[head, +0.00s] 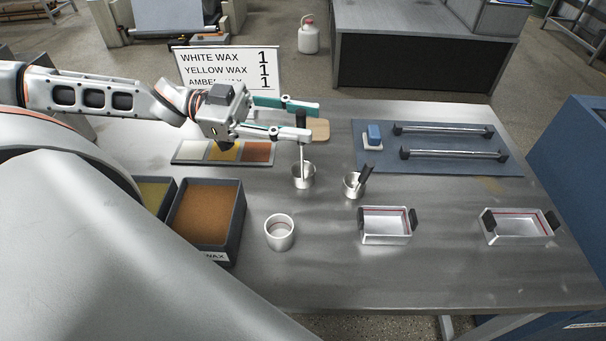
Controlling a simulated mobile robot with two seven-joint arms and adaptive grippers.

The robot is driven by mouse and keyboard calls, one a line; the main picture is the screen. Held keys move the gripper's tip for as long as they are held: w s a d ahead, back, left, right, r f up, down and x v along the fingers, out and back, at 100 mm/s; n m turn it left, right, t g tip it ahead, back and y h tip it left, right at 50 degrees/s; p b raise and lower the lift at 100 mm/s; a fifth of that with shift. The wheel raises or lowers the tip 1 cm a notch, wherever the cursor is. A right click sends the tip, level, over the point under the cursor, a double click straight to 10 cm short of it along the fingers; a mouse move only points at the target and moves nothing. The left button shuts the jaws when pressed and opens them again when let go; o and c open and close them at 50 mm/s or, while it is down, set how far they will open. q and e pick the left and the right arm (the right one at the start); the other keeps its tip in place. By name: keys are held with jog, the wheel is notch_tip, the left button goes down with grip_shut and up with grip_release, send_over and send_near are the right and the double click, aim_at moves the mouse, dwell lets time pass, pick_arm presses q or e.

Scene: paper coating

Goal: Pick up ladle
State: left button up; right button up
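A ladle with an upright metal stem and a black grip (301,119) stands with its metal cup (304,178) low at the table, left of centre. My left gripper (314,121) reaches in from the left at grip height. Its two teal-and-white fingers are apart, one behind the black grip and one in front, with the grip showing in the gap between them. The near finger hides part of the handle. I cannot tell whether either finger touches it. My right gripper is not in view.
A small metal cup with a slanted black handle (354,187) stands just right of the ladle. An empty cup (280,232), two metal trays (386,226) (519,228) and wax bins (240,212) are nearer. A blue mat (375,162) holds two rods.

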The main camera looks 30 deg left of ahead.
pick_arm(q)
jog(key=shift+w+d, duration=0.1)
jog(key=shift+d, duration=0.05)
grip_shut()
jog(key=shift+r, duration=0.15)
